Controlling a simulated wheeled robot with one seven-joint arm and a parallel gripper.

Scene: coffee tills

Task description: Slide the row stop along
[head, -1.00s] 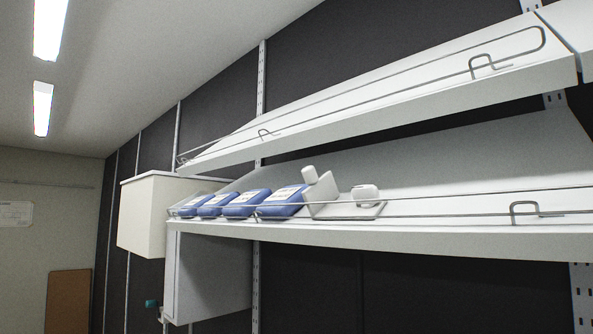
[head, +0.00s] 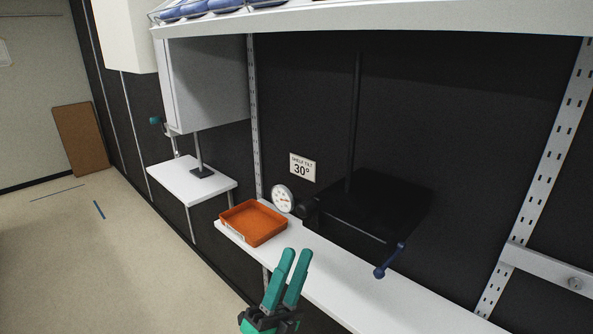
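The row stop is not in view now; the head view cuts off the shelf above its front lip. The white shelf (head: 400,20) crosses the top of the head view. The lower parts of several blue packs (head: 210,7) show on it at the top left edge. My gripper (head: 296,251) has two teal fingers pointing up at the bottom middle. They stand slightly apart, with nothing visible between them. It is well below the shelf, in front of the lower counter.
A white counter (head: 345,290) holds an orange tray (head: 252,241), a round dial (head: 283,198) and a black box (head: 375,215) with a blue-handled lever (head: 390,262). A sign (head: 302,167) reads "SHELF TILT 30°". A small white table (head: 190,183) stands further left. Floor at left is clear.

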